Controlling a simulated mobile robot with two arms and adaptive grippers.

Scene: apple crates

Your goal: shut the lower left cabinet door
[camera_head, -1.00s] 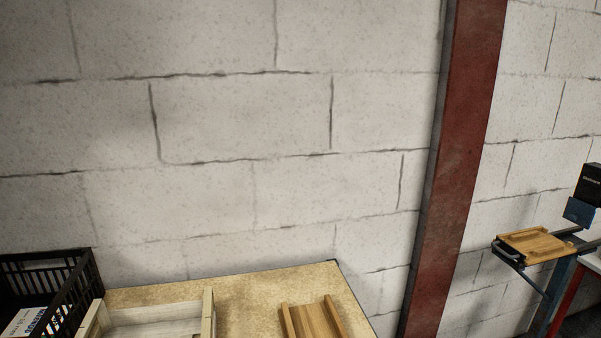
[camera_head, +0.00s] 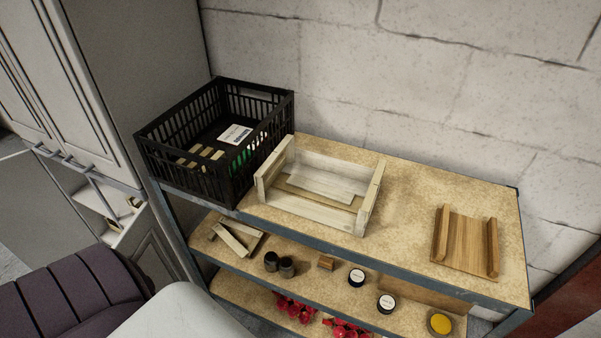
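A grey cabinet (camera_head: 150,75) stands at the left in the head view. Its upper doors (camera_head: 50,75) look shut, with a row of handles along their lower edge. Below them, a flat grey panel (camera_head: 45,205) looks like the lower left door standing open. Right of it, a gap shows a pale inside shelf (camera_head: 97,207) with small things on it. A moulded lower door (camera_head: 153,262) shows right of the gap; its lower part is hidden. Neither of my grippers is in view.
A dark ribbed padded thing (camera_head: 72,300) blocks the view of the cabinet's foot. A workbench (camera_head: 410,210) stands right of the cabinet, with a black crate (camera_head: 215,140), a wooden crate (camera_head: 320,185) and a wooden tray (camera_head: 465,240) on top. Its lower shelves hold small things.

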